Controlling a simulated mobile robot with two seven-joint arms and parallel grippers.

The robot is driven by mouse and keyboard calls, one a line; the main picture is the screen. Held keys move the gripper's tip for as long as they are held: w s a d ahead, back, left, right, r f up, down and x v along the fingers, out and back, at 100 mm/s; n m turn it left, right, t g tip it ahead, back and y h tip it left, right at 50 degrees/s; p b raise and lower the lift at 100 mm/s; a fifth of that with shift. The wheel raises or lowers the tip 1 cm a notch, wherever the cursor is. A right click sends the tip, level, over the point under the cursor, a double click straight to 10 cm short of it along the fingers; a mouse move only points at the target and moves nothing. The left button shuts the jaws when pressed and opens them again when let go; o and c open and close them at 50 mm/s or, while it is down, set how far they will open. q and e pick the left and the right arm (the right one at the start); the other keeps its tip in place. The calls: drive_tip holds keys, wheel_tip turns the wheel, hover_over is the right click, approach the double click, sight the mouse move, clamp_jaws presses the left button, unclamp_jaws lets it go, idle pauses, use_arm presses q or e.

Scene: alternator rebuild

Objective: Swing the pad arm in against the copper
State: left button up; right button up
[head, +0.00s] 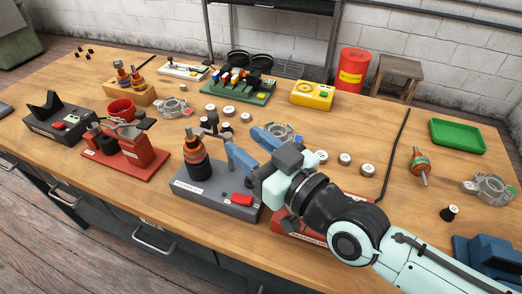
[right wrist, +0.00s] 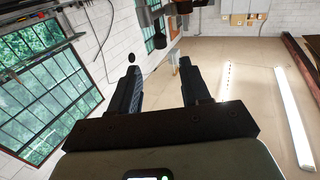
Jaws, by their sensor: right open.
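A rotor (head: 196,160) with orange and copper bands stands upright on a grey fixture (head: 207,197). The fixture has a red switch (head: 241,199) at its front right. Small dark parts (head: 211,124) show just behind and right of the rotor top; I cannot tell whether they are the pad arm. My right gripper (head: 242,141) is open, with blue fingers pointing left toward the rotor, apart from it in the picture. Its hand hides the area behind the fixture's right side. In the right wrist view, its two dark fingers (right wrist: 158,72) are spread with no object clearly held between them.
A red fixture (head: 124,158) stands left, and another red base (head: 295,226) lies partly under my right arm. Several small round parts (head: 345,158) lie behind the hand. A loose rotor (head: 420,165) and green tray (head: 458,135) are at right. Bare wood lies along the front edge.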

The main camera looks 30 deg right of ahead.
drive_tip(key=shift+s+d, duration=0.2)
drive_tip(key=shift+s, duration=1.1)
